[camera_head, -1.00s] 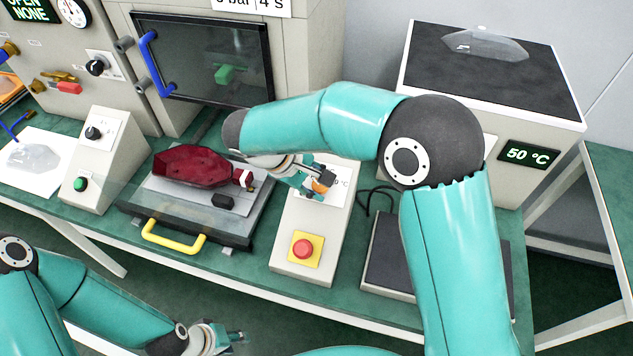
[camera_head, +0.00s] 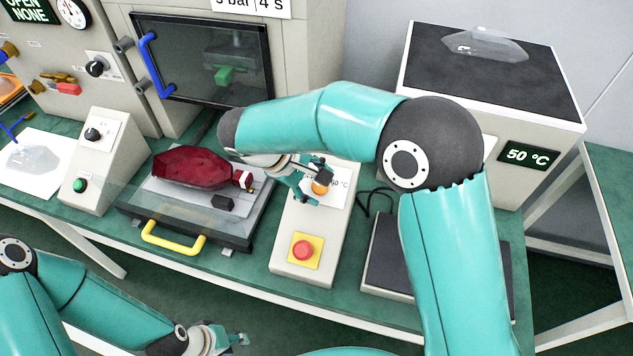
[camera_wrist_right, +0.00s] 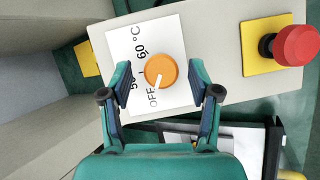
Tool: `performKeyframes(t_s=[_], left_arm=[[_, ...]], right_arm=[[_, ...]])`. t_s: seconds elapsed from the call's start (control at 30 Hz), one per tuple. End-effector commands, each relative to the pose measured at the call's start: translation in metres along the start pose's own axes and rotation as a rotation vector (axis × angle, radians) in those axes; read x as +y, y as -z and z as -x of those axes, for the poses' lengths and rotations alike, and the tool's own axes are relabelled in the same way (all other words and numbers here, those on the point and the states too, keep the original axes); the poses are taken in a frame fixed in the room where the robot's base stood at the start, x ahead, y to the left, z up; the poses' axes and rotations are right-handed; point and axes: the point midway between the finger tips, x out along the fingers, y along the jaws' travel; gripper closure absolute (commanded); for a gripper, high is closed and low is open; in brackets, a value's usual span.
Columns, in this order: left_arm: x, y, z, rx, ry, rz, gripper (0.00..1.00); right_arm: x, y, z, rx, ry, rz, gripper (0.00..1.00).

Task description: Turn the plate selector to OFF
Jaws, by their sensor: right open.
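The plate selector is an orange knob (camera_head: 320,188) on the sloped top of a beige control box (camera_head: 290,248). In the right wrist view the orange knob (camera_wrist_right: 161,70) has a white pointer that points towards the word OFF on its white label (camera_wrist_right: 122,52). My right gripper (camera_head: 312,184) is open just over the knob. In the right wrist view the gripper (camera_wrist_right: 160,80) has one finger on either side of the knob, with gaps showing. My left gripper (camera_head: 238,340) is low at the front, away from the selector; its jaw opening is too small to judge.
A red emergency button (camera_head: 303,250) on a yellow square sits in front of the selector. A tray with a red lamp lens (camera_head: 190,167) and yellow handle (camera_head: 172,240) lies to the left. A box with a 50 °C display (camera_head: 528,153) stands right.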

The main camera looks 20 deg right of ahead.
Motion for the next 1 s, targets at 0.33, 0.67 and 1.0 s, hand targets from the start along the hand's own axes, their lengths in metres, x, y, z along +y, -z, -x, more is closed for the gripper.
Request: performKeyframes(t_s=[0.33, 0.67, 1.0], left_arm=[[0.0, 0.0, 0.0, 0.0, 0.0, 0.0, 0.6], [0.0, 0.0, 0.0, 0.0, 0.0, 0.0, 0.6], [0.0, 0.0, -0.001, -0.001, 0.0, 0.0, 0.6]], right_arm=[[0.0, 0.002, 0.064, 0.006, -0.002, 0.0, 0.38], [0.001, 0.002, 0.108, 0.004, -0.001, 0.0, 0.38], [0.001, 0.002, 0.112, 0.002, 0.0, 0.001, 0.38]])
